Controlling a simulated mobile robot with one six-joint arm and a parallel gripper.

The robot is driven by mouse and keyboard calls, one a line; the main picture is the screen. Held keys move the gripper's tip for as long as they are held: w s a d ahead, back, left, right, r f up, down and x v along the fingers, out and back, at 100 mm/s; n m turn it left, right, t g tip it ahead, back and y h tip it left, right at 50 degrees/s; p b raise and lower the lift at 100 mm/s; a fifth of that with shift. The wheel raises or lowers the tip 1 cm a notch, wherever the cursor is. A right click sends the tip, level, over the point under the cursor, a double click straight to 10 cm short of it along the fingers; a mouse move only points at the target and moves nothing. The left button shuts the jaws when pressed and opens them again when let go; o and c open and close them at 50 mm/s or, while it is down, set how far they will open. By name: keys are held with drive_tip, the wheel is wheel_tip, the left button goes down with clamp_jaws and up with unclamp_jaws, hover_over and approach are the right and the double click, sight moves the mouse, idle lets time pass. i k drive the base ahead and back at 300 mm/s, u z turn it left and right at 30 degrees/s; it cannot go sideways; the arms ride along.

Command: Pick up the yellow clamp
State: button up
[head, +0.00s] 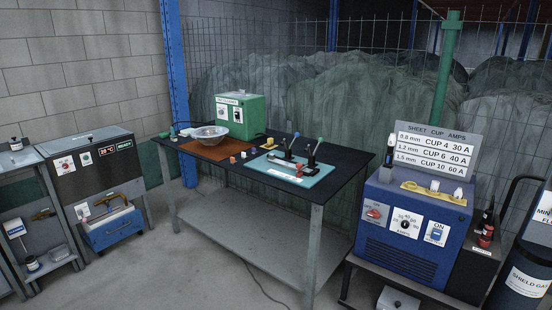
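I cannot make out for certain which thing is the yellow clamp. A small yellow object (268,143) lies near the back edge of the dark-topped table, right of the green box; it is too small to tell its form. A longer, flat yellow piece (432,193) lies on top of the blue machine at the right, with small white things on it. Brass-yellow tools show at the left, one over the blue-fronted drawer (110,235) and one on the grey stand (43,214). My gripper is not in this view.
The table (345,170) carries a green box (240,116), a glass bowl (209,133) on a brown mat, and a teal mat (318,180) with black-based tools. The blue machine (398,243) stands right. A cable crosses the floor; floor at front left is clear.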

sight(270, 144)
drive_tip(key=u, duration=0.2)
drive_tip(key=i, duration=1.45)
drive_tip(key=u, duration=0.1)
drive_tip(key=k, duration=0.65)
drive_tip(key=u, duration=0.3)
drive_tip(key=i, duration=0.95)
drive_tip(key=u, duration=0.85)
drive_tip(key=i, duration=1.35)
drive_tip(key=u, duration=0.2)
